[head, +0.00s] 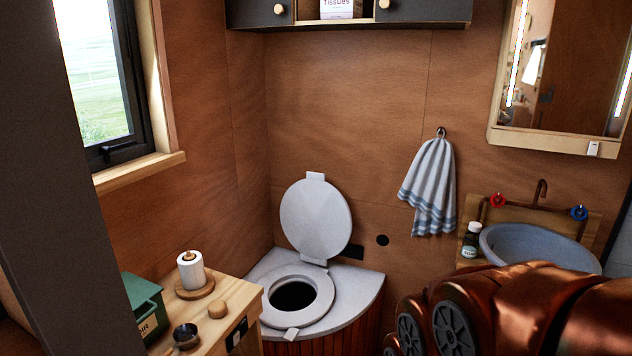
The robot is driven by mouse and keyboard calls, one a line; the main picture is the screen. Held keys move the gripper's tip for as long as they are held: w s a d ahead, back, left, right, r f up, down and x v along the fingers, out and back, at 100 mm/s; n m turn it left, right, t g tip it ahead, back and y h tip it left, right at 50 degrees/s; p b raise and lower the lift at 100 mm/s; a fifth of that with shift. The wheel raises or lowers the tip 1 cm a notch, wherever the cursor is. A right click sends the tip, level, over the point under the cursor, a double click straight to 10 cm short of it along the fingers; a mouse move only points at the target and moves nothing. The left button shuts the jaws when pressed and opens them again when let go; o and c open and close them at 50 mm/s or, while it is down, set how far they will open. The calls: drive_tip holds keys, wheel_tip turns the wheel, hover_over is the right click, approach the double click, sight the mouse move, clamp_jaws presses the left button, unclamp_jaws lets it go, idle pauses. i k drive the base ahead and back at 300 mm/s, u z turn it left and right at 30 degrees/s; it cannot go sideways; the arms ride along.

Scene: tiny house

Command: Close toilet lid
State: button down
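The white round toilet lid (316,218) stands raised and leans back near the wooden wall, hinged at the rear of the toilet. Below it the white toilet seat (323,306) lies flat around a dark opening. The seat sits on a pale corner bench top (362,292) with a reddish slatted wooden front. A copper-coloured part of my arm fills the lower right, to the right of the toilet and apart from it. My gripper does not show in the head view.
A wooden counter (240,297) at the left holds a paper roll (190,270), a green box (143,306) and a small metal cup (186,336). A grey basin (530,246) and a bottle (472,240) are at the right. A striped towel (430,185) hangs on the back wall.

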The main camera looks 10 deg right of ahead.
sight(316, 217)
drive_tip(key=u, duration=0.45)
drive_tip(key=k, duration=0.5)
drive_tip(key=z, duration=0.45)
drive_tip(key=i, duration=0.65)
drive_tip(key=z, duration=0.6)
drive_tip(key=i, duration=0.75)
drive_tip(key=u, duration=0.85)
drive_tip(key=i, duration=0.6)
drive_tip(key=u, duration=0.55)
